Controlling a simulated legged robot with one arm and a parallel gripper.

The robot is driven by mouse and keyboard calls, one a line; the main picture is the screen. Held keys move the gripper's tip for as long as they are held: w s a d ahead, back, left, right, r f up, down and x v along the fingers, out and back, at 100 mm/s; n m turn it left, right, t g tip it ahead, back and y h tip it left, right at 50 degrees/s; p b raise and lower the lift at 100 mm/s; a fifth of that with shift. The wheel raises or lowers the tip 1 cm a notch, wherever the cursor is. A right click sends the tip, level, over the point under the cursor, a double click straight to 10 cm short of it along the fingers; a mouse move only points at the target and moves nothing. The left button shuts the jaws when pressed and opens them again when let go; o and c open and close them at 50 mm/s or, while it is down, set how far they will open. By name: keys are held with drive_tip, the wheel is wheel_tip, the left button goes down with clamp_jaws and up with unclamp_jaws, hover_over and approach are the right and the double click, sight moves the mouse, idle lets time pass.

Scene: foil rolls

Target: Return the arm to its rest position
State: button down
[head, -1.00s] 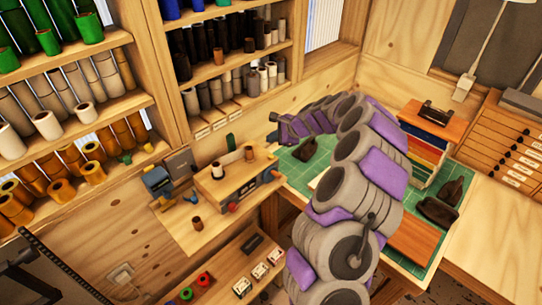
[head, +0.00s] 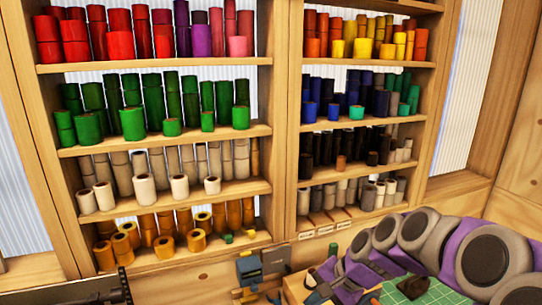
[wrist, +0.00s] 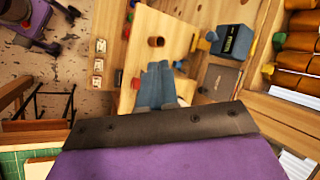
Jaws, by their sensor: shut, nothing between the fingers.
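My arm (head: 400,237), grey and purple, reaches in from the lower right of the head view, over the green mat, toward the bottom middle. My gripper (wrist: 158,68) shows in the wrist view as two blue-grey fingers side by side, shut and with nothing between them. The fingers point at a light wooden bench (wrist: 169,27). A small brown roll (wrist: 155,41) stands just past the fingertips in the picture. I cannot tell the distance between the roll and the fingers.
Shelves of foil rolls (head: 133,124) fill the head view's back wall. A blue device (wrist: 236,42) stands right of the fingers in the wrist view, and orange rolls (wrist: 305,62) lie beyond. A green cutting mat (head: 435,292) lies under the arm. A patterned floor (wrist: 90,45) shows at left.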

drive_tip(key=s+d+f+n+g+h+b, duration=0.1)
drive_tip(key=s+f+n+h+b, duration=0.1)
drive_tip(key=s, duration=0.8)
drive_tip(key=s+d+f+n+g+h+b, duration=0.1)
drive_tip(key=s+d+f+n+h+b, duration=0.1)
drive_tip(key=s, duration=0.8)
drive_tip(key=s+d+f+n+g+h+b, duration=0.1)
drive_tip(key=s+f+n, duration=0.3)
drive_tip(key=s, duration=0.6)
drive_tip(key=shift+s+d+f+g+h+b, duration=0.15)
drive_tip(key=shift+s+f+g+h+b, duration=0.2)
drive_tip(key=shift+g+h+b, duration=0.2)
